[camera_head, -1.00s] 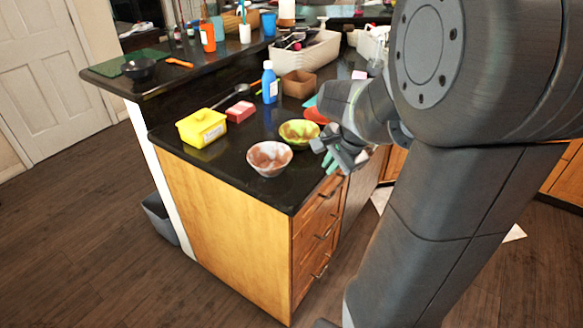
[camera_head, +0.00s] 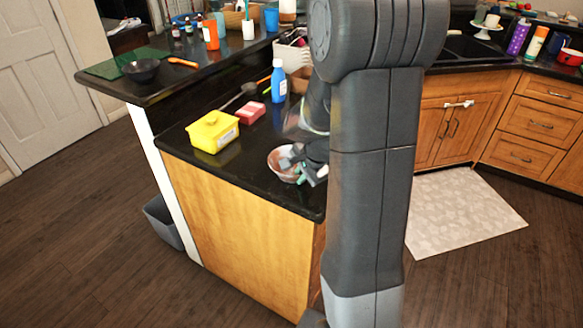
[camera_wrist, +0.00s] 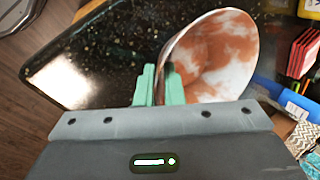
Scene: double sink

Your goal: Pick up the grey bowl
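A bowl with reddish-brown and whitish-grey mottling (camera_head: 281,160) stands near the front corner of the black lower counter, partly hidden by my gripper. It fills the upper middle of the wrist view (camera_wrist: 215,55). My gripper (camera_head: 300,172) is at its right front side. In the wrist view, the two green fingers (camera_wrist: 160,85) are close together at the bowl's left rim, one on either side of its wall. They look shut on the rim. The bowl seems to rest on the counter.
My arm hides the counter to the right. The counter's front edge is close. Floor is free in front.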

